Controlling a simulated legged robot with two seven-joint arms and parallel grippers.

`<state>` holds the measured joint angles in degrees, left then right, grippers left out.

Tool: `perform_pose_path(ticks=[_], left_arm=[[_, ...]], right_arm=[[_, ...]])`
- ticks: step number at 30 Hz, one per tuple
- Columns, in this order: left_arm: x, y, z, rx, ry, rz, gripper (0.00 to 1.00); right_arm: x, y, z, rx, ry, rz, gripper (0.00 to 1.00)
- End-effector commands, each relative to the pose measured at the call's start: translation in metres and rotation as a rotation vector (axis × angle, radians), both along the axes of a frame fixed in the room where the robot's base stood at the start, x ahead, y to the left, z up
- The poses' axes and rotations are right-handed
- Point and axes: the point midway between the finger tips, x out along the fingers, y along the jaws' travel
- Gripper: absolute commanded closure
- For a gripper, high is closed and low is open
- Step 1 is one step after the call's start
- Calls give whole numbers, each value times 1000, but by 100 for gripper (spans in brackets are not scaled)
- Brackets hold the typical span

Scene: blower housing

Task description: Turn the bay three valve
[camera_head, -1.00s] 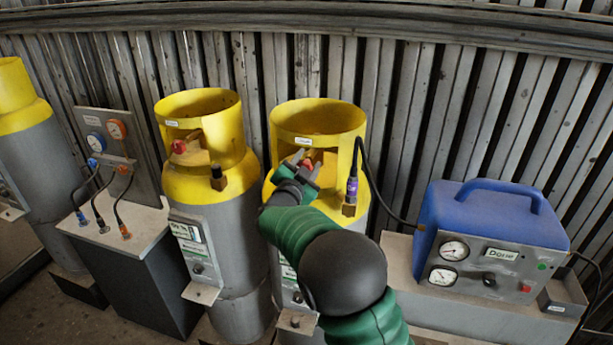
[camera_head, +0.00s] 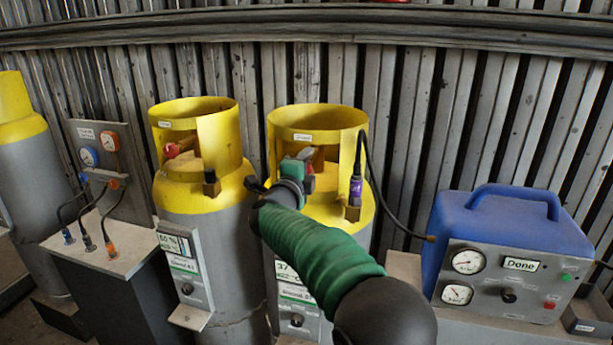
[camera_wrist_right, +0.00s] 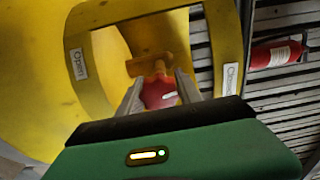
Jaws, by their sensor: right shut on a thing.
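The cylinder with the purple-ended hose (camera_head: 320,118) stands in the middle, grey with a yellow collar. Its red valve knob (camera_wrist_right: 158,92) sits on a brass valve body (camera_wrist_right: 157,64) inside the collar window in the right wrist view. My right gripper (camera_wrist_right: 160,88) is shut on the knob, one finger on each side. In the head view my right gripper (camera_head: 302,172) is at this collar opening and hides the knob. Labels reading "Open" (camera_wrist_right: 79,64) show on the collar. Which cylinder is bay three cannot be told from its label. My left gripper is not in view.
A blue machine (camera_head: 510,230) with gauges and a "Done" display stands at right, joined by a black hose (camera_head: 385,205). Another yellow-collared cylinder (camera_head: 195,140) with a red knob stands left. A gauge panel (camera_head: 105,150) with hoses is further left.

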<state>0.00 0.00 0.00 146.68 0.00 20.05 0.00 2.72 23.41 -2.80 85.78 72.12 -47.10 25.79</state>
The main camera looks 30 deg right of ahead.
Motion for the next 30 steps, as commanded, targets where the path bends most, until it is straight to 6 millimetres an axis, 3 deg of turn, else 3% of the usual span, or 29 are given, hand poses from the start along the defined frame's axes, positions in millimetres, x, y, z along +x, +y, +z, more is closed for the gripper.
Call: perform_pose_path(ticks=[1,9,29,30], left_arm=[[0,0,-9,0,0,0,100],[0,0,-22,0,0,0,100],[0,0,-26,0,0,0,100],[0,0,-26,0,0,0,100]], right_arm=[[0,0,-7,23,-21,1,99],[0,0,-6,116,-127,0,99],[1,1,-6,156,-168,0,99],[1,1,-6,156,-168,0,55]])
